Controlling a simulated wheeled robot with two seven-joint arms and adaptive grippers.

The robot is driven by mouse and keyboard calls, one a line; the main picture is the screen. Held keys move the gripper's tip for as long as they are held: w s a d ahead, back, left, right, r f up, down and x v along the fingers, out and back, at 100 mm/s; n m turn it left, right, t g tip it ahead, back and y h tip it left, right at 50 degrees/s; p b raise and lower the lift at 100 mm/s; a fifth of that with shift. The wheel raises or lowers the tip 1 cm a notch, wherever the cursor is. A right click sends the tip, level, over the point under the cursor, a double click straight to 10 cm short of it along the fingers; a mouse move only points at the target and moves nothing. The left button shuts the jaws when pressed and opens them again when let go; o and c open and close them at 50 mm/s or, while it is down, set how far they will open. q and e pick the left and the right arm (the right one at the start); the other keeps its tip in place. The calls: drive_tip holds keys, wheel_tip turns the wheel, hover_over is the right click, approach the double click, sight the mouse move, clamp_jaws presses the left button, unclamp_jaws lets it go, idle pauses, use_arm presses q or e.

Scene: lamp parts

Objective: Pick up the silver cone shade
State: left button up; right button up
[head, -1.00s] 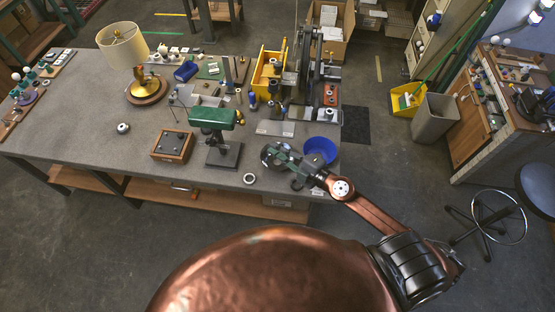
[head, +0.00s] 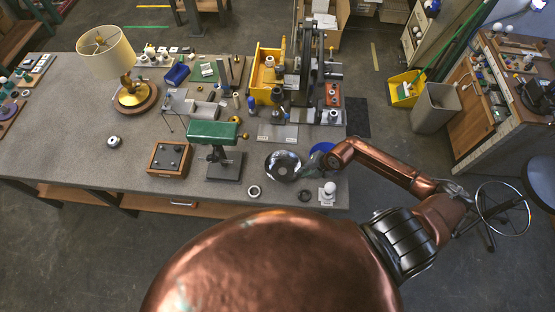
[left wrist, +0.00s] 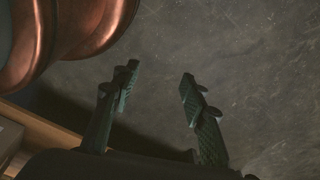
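The silver cone shade (head: 283,166) appears in the head view as a round, dark, shiny piece near the front right of the workbench. My right gripper (head: 305,169) is at the right side of the shade, by its rim. The gripper is small and dark here, so I cannot tell whether its fingers are closed on the rim or only beside it. My left gripper (left wrist: 160,78) shows in the left wrist view with its two green fingers wide apart and nothing between them, above the grey floor. It is not visible in the head view.
A blue bowl (head: 321,148) is partly hidden behind my right arm. A white bulb (head: 328,188), a dark ring (head: 304,196) and a pale ring (head: 254,191) lie near the front edge. A green-shaded lamp (head: 212,133) stands left of the shade. The bench's left middle is mostly clear.

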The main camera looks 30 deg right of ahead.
sight(295, 175)
drive_tip(key=shift+w+f, duration=0.3)
drive_tip(key=shift+p+x, duration=0.3)
drive_tip(key=shift+x, duration=0.85)
drive_tip(key=shift+p+x, duration=0.45)
drive_tip(key=shift+x, duration=1.7)
drive_tip(key=shift+w+f, duration=0.1)
drive_tip(key=shift+f, duration=0.1)
drive_tip(key=shift+c, duration=1.3)
clamp_jaws()
use_arm(q)
drive_tip(key=s, duration=0.1)
drive_tip(key=s+r, duration=0.1)
drive_tip(key=s, duration=0.1)
drive_tip(key=shift+s+a+r+g, duration=0.1)
drive_tip(key=shift+s+a+g, duration=0.1)
drive_tip(key=shift+g, duration=0.1)
drive_tip(key=shift+w, duration=0.1)
